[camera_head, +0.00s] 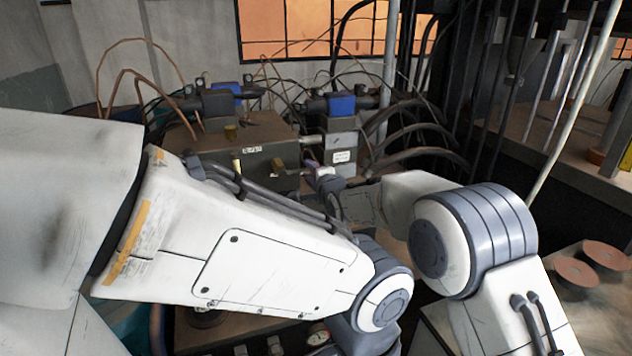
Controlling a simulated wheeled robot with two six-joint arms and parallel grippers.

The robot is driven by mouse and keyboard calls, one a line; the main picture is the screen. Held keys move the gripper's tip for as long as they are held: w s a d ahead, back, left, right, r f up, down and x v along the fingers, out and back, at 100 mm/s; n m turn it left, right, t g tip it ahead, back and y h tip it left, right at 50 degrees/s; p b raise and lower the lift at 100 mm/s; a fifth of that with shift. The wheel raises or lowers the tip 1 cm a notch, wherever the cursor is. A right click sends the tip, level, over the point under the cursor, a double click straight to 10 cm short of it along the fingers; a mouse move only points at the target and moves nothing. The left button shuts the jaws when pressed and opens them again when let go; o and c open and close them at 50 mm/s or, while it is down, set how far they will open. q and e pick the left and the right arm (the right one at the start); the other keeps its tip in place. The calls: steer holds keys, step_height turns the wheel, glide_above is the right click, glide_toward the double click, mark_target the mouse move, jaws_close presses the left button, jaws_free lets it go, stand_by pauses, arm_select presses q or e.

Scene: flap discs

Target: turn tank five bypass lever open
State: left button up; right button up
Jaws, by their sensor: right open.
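The labels are too small to read, so I cannot tell which lever is tank five's bypass. My right gripper (322,175) is open in front of the gap between the boxes, close to a small pale purple handle (310,163); I cannot tell whether they touch. My left forearm covers the foreground; its gripper is hidden.
Blue-capped valves (341,104), copper tubes and many dark cables crowd the back. A pale vertical pipe (388,60) rises behind. Reddish flap discs (605,255) lie on a surface at right. A gauge (318,336) shows at the bottom. My two arms nearly meet mid-view.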

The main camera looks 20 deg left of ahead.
steer(key=shift+b+v, duration=0.4)
steer(key=shift+v, duration=1.85)
steer(key=shift+d, duration=0.1)
